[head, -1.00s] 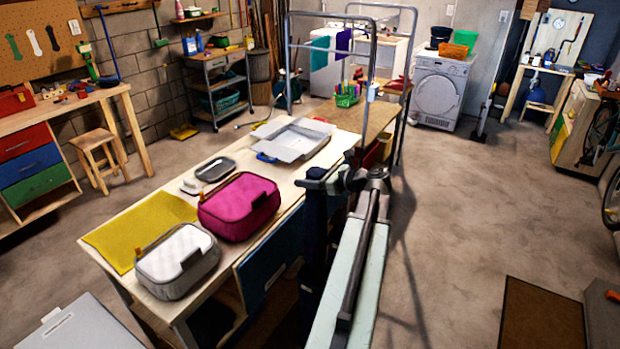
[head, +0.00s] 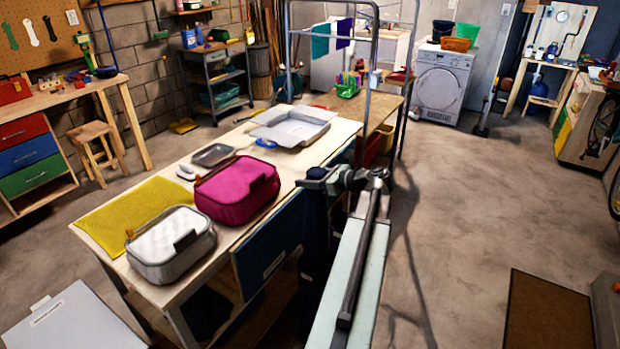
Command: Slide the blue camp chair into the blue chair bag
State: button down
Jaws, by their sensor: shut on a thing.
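My gripper (head: 335,181) is at the end of my pale arm, right of the long table. It is shut on a long dark blue bundle, which looks like the folded blue camp chair (head: 314,235). The chair hangs upright below the gripper, close beside the table's right side. Its lower end is hidden or lost in shadow. I cannot make out the blue chair bag for certain.
The table (head: 112,238) holds a magenta case (head: 237,190), a white-grey case (head: 170,245), a yellow cloth (head: 125,212) and a grey tray (head: 290,126). A metal rack (head: 375,60) stands beyond. The floor to the right is mostly clear, with a brown mat (head: 548,312).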

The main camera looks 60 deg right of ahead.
aim_at(325, 243)
jog(key=shift+f+b, duration=13.6)
jog(key=shift+f, duration=0.2)
jog(key=shift+f+b, duration=0.3)
jog(key=shift+f, duration=0.05)
jog(key=shift+c, duration=2.2)
grip_release()
jog(key=p+v, duration=0.2)
jog(key=v, duration=0.5)
jog(key=shift+s+r, duration=0.1)
jog(key=shift+r, duration=0.05)
jog(key=shift+s, duration=0.35)
